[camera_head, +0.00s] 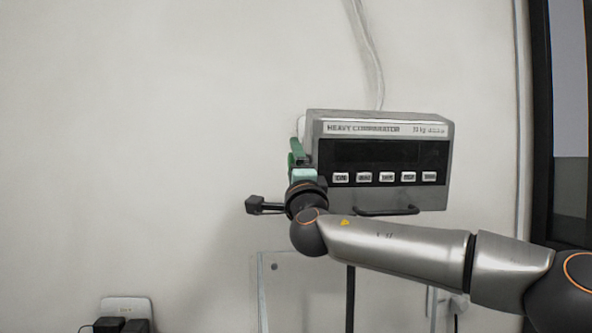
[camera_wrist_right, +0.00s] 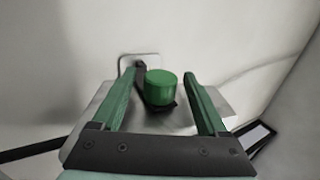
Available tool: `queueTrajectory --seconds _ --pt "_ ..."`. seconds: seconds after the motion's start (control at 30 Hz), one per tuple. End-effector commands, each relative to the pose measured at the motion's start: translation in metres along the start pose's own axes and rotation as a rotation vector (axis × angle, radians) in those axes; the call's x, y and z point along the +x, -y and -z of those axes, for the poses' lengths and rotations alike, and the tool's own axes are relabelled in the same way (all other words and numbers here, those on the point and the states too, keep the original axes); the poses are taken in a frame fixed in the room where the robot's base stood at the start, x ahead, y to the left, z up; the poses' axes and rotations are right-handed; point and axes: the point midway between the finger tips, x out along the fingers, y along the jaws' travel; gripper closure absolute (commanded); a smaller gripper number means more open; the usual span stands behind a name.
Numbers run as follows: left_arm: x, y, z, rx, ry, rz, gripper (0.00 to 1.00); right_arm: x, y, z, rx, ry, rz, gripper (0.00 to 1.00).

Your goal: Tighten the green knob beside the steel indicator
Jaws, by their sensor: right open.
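The steel indicator (camera_head: 440,125) is a grey box with a dark front panel and a row of buttons, mounted at the wall in the head view. The green knob (camera_wrist_right: 161,88) is a short round cylinder on a dark base, seen in the right wrist view beside the indicator's grey casing. My right gripper (camera_head: 297,150) is at the indicator's left side and hides the knob in the head view. In the right wrist view its green fingers (camera_wrist_right: 160,76) are open, one on each side of the knob, with gaps visible. My left gripper is out of view.
A white cable (camera_head: 370,50) runs down the wall behind the indicator. A wall socket with dark plugs (camera_head: 123,325) is at the lower left. A dark-framed opening (camera_head: 540,120) stands at the right. The wall left of the indicator is clear.

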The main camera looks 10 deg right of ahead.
Motion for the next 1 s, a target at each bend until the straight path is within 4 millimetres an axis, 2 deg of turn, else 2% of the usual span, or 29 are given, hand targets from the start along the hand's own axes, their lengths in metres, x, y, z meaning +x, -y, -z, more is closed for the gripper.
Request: queueTrajectory --seconds 0.53,0.7,1.0 --pt "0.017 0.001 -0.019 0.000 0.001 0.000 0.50 -0.062 -0.001 0.000 0.002 0.001 0.000 0.24" --pt "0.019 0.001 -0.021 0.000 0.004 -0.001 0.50 -0.071 0.000 0.000 0.000 0.000 0.001 0.24" --pt "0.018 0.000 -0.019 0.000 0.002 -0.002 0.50 -0.072 0.001 0.000 0.000 0.000 0.001 0.24"
